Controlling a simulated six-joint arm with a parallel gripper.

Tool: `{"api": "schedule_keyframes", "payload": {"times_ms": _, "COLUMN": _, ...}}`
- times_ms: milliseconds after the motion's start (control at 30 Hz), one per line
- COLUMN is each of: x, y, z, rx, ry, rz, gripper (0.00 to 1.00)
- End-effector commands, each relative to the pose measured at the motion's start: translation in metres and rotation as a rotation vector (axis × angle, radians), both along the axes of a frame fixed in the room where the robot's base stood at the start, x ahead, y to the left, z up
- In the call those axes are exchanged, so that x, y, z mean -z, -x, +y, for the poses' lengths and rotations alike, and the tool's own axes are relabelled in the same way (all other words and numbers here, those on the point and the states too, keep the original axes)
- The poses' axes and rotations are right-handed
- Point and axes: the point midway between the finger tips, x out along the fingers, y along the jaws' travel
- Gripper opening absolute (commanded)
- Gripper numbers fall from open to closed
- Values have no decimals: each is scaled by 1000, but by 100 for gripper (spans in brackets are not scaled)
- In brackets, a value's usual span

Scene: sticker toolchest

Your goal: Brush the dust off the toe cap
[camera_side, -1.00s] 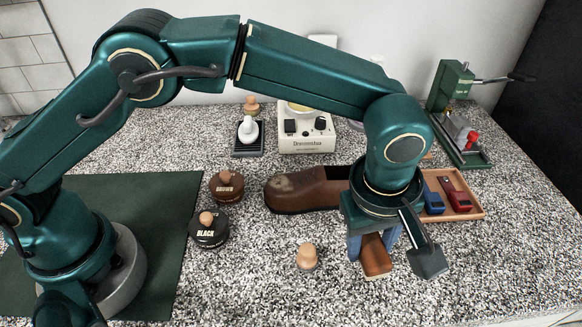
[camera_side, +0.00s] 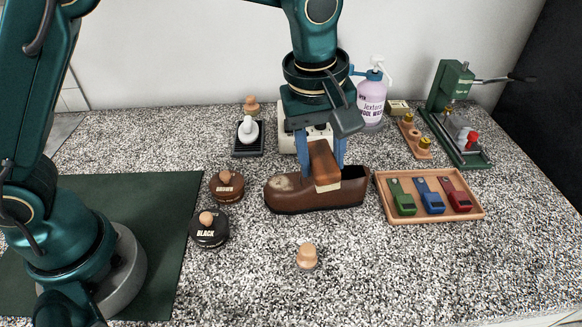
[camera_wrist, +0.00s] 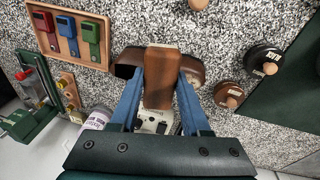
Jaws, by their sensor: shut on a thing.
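A brown leather shoe (camera_side: 318,196) stands on the speckled counter with its toe to the left. A pale dusty patch marks its toe cap (camera_side: 283,184). My gripper (camera_side: 322,158) is shut on a wooden-backed brush (camera_side: 325,163), its blue fingers on either side. The brush is tilted and appears above the shoe's opening, right of the toe cap. In the wrist view, the brush (camera_wrist: 161,78) hides the middle of the shoe (camera_wrist: 128,62). I cannot tell whether the brush touches the shoe.
Brown (camera_side: 227,186) and black (camera_side: 209,228) polish tins stand left of the shoe. A small wooden-topped thing (camera_side: 307,256) stands in front. A wooden tray (camera_side: 383,206) of coloured tools lies close right. A lilac bottle (camera_side: 372,106) stands behind. The front counter is mostly clear.

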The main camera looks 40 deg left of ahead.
Motion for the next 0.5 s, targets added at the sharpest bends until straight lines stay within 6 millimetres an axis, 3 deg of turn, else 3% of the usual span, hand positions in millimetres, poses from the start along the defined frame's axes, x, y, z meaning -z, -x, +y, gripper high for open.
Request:
{"api": "schedule_keyframes", "payload": {"times_ms": 100, "x": 0, "y": 0, "z": 0, "rx": 0, "ry": 0, "rz": 0, "gripper": 0}}
{"api": "schedule_keyframes", "payload": {"times_ms": 133, "x": 0, "y": 0, "z": 0, "rx": 0, "ry": 0, "rz": 0, "gripper": 35}}
{"api": "schedule_keyframes", "payload": {"times_ms": 200, "x": 0, "y": 0, "z": 0, "rx": 0, "ry": 0, "rz": 0, "gripper": 8}}
{"api": "schedule_keyframes", "payload": {"times_ms": 233, "x": 0, "y": 0, "z": 0, "rx": 0, "ry": 0, "rz": 0, "gripper": 2}}
{"api": "schedule_keyframes", "payload": {"times_ms": 433, "x": -2, "y": 7, "z": 4, "rx": 48, "ry": -21, "rz": 23, "gripper": 2}}
{"api": "schedule_keyframes", "payload": {"times_ms": 500, "x": -11, "y": 6, "z": 15, "rx": 77, "ry": -32, "rz": 32, "gripper": 2}}
